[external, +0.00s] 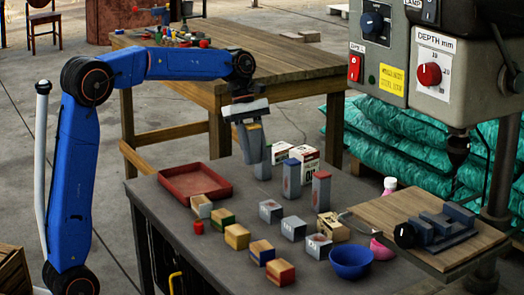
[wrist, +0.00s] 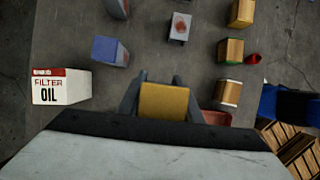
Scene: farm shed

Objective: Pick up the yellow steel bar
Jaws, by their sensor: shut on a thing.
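The yellow steel bar (wrist: 164,101) shows its square yellow top between my two fingers in the wrist view. My gripper (external: 251,142) is shut on it and points down over the far side of the dark bench. In the external view the bar's yellow top (external: 254,126) shows between the fingers, which hide much of its grey body. I cannot tell whether its lower end touches the bench.
A blue-topped bar (external: 292,178) and a red-topped bar (external: 321,188) stand to the right. Filter oil boxes (external: 308,160) stand behind. A red tray (external: 195,181) lies left; several small blocks, a blue bowl (external: 350,261) and a drill press vise (external: 440,228) occupy the front and right.

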